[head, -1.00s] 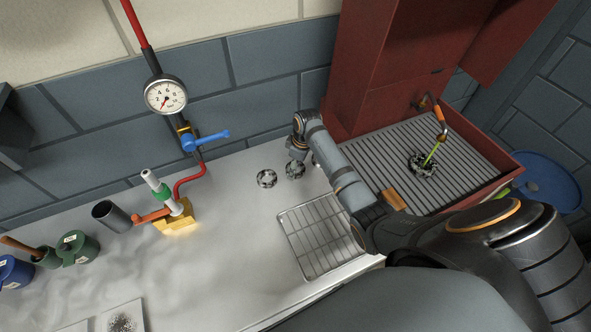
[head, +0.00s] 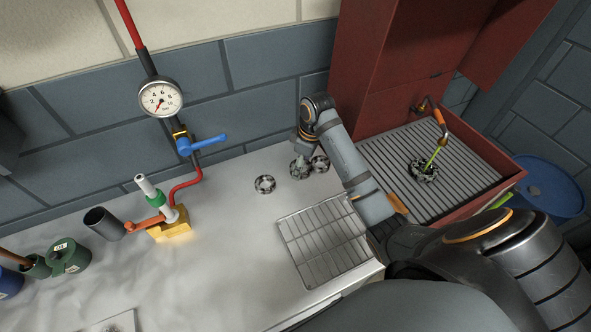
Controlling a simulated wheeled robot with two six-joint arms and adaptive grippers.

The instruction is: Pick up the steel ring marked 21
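Three dark-and-light mottled rings lie on the light bench top: a left ring (head: 265,184), a middle ring (head: 300,169) and a right ring (head: 320,164). No number can be read on any ring, so I cannot tell which is marked 21. My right gripper (head: 302,160) points down at the middle ring and partly covers it. Its fingers are too small to show whether they are open or grip the ring. My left gripper is out of view.
A wire rack (head: 325,240) lies on the bench in front of the rings. A yellow-based fixture (head: 170,229) with an orange lever and a dark cup (head: 104,222) stand to the left. The red cabinet (head: 385,75) rises close to the right of my arm.

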